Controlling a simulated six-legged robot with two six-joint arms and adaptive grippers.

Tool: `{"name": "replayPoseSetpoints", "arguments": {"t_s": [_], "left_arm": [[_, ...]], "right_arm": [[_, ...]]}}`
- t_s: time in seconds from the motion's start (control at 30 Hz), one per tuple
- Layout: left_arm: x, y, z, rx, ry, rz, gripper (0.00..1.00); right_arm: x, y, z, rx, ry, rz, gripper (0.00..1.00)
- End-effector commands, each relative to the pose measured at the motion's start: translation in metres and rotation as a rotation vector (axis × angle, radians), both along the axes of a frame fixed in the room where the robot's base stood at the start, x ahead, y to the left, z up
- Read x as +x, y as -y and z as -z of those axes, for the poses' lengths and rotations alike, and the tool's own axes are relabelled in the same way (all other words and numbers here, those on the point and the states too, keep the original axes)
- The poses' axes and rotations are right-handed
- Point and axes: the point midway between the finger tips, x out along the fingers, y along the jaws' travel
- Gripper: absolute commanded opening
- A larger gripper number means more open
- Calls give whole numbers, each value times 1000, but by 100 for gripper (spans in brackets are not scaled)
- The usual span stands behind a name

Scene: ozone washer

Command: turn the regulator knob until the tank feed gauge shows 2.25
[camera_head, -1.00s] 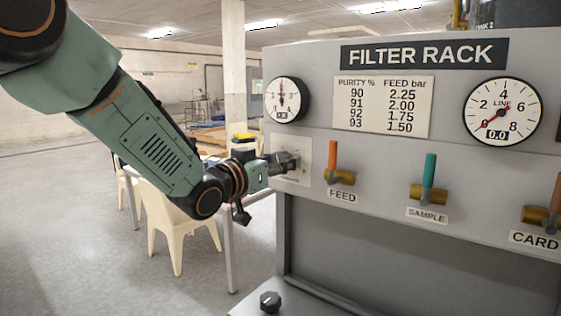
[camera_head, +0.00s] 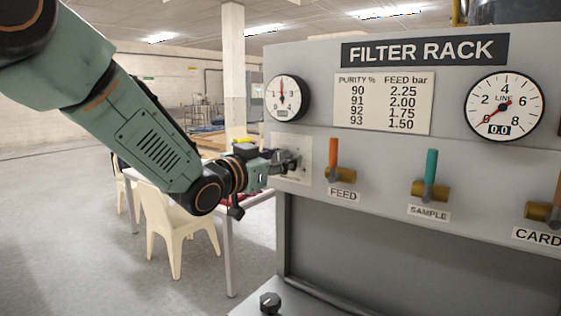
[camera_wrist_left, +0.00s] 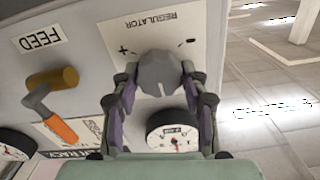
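The regulator knob (camera_wrist_left: 160,73) is grey and faceted, on a white plate (camera_head: 291,172) marked REGULATOR with plus and minus signs. My left gripper (camera_wrist_left: 159,70) has a finger on each side of the knob, and both appear to touch it. In the head view, the left gripper (camera_head: 291,161) is at the plate and hides the knob. The small round feed gauge (camera_head: 284,98) sits above the plate. Its red needle points about straight up; its small readout is too small to read. The gauge also shows upside down in the wrist view (camera_wrist_left: 172,136). My right gripper is not in view.
The FEED valve's orange handle (camera_head: 333,153) is just right of the plate. The SAMPLE valve's teal handle (camera_head: 431,167) and the LINE gauge (camera_head: 505,107), reading 0.0, are farther right. A chart (camera_head: 382,104) pairs purity with feed bar. A black knob (camera_head: 270,302) is below.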

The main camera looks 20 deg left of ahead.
Motion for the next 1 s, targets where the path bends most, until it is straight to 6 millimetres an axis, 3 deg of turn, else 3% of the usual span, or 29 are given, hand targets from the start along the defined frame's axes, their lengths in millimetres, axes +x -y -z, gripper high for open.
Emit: {"name": "replayPoseSetpoints", "arguments": {"t_s": [0.17, 0.53, 1.0], "left_arm": [[0, 0, 1, 0, -2, 0, 63], [-4, -2, 2, -1, -5, -1, 63], [-62, -24, 1, -5, -4, -2, 63]], "right_arm": [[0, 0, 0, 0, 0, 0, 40], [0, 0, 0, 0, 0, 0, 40], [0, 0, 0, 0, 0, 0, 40]]}}
